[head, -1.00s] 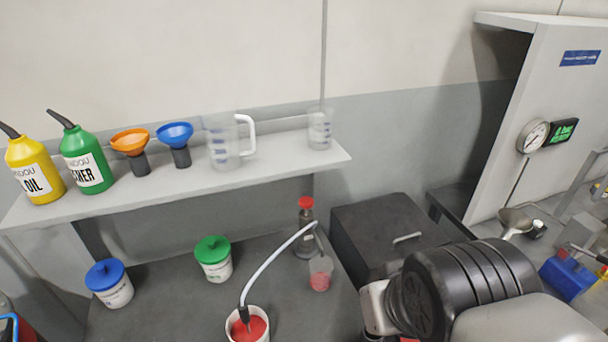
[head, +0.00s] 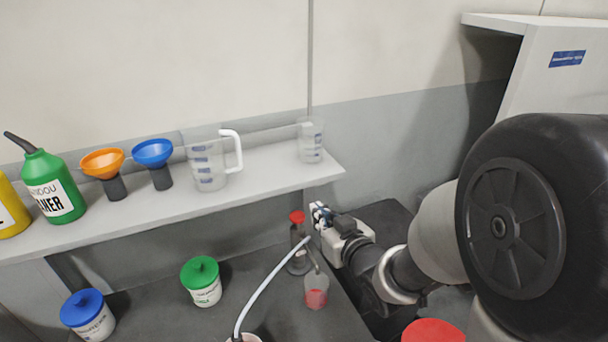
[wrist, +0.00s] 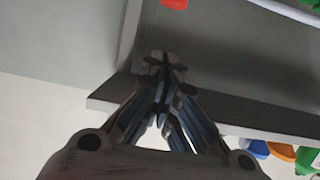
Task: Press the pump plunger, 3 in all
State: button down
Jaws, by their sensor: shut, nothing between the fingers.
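The pump (head: 298,250) stands upright on the dark bench, with a red plunger knob (head: 297,216) on top. A pale hose (head: 270,285) runs from it down to a white tub (head: 243,338) at the bottom edge of the head view. A clear beaker with red liquid (head: 316,290) stands beside the pump. My gripper (head: 318,210) is at knob height, just right of the red knob, with a small gap seeming to lie between them. In the wrist view my gripper (wrist: 160,65) is shut and empty, and the red knob (wrist: 174,3) shows at the top edge.
A shelf (head: 270,180) above the bench bears a clear jug (head: 206,165), a measuring beaker (head: 310,142), funnels and bottles. Green-lidded (head: 201,282) and blue-lidded (head: 88,314) tubs stand left on the bench. A red round thing (head: 433,331) is at the lower edge.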

jog(key=shift+w+a, duration=0.1)
jog(key=shift+a, duration=0.05)
jog(key=shift+w, duration=0.1)
jog(key=b, duration=0.2)
send_over(301, 220)
notch_tip(301, 220, down, 3)
jog(key=shift+f, duration=1.75)
jog(key=shift+s+b, duration=0.2)
jog(key=shift+b, duration=0.15)
